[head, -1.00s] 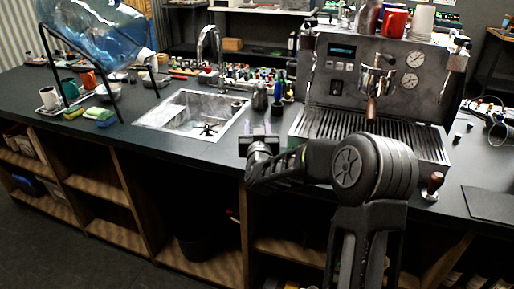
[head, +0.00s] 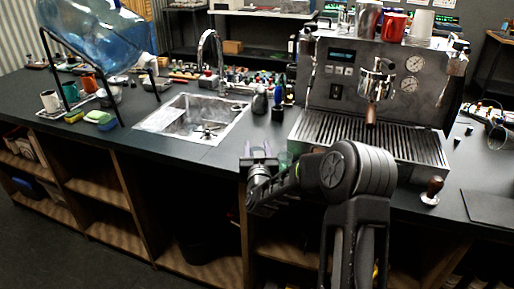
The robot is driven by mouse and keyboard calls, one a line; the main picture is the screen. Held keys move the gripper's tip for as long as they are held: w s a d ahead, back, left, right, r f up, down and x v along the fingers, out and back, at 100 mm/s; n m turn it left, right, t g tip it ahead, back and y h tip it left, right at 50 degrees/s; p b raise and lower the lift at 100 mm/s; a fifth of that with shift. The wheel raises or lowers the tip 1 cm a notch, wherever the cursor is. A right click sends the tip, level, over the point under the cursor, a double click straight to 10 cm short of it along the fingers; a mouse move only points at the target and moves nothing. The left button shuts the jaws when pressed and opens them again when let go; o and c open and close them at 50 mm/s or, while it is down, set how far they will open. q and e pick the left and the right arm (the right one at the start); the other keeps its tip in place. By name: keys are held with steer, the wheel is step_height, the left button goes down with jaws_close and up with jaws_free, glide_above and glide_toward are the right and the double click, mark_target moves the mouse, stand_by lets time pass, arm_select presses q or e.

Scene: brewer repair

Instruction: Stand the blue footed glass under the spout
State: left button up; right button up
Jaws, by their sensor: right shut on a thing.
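My right gripper (head: 259,158) is over the front edge of the counter, left of the espresso machine (head: 372,85). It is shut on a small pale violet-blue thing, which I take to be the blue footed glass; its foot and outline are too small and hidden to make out. The spout (head: 376,92) with its wooden-handled portafilter is on the machine's front, above the slatted drip tray (head: 385,140). The gripper is left of the drip tray and apart from it. My left gripper is not in view.
A steel sink (head: 185,118) with a tap is left of the gripper. A greenish see-through thing (head: 284,158) shows just right of the gripper, partly hidden by my arm. A tamper (head: 432,190) stands right of my arm. Small bottles stand behind the sink's right end.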

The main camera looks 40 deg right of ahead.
steer(key=shift+f, duration=0.15)
steer(key=o, duration=1.4)
steer(key=shift+r, duration=0.25)
steer(key=shift+s+a+f, duration=0.15)
steer(key=shift+s+a, duration=0.05)
steer(key=shift+s, duration=0.05)
steer(key=b+v, duration=0.2)
steer(key=v, duration=0.9)
steer(key=shift+s, duration=0.2)
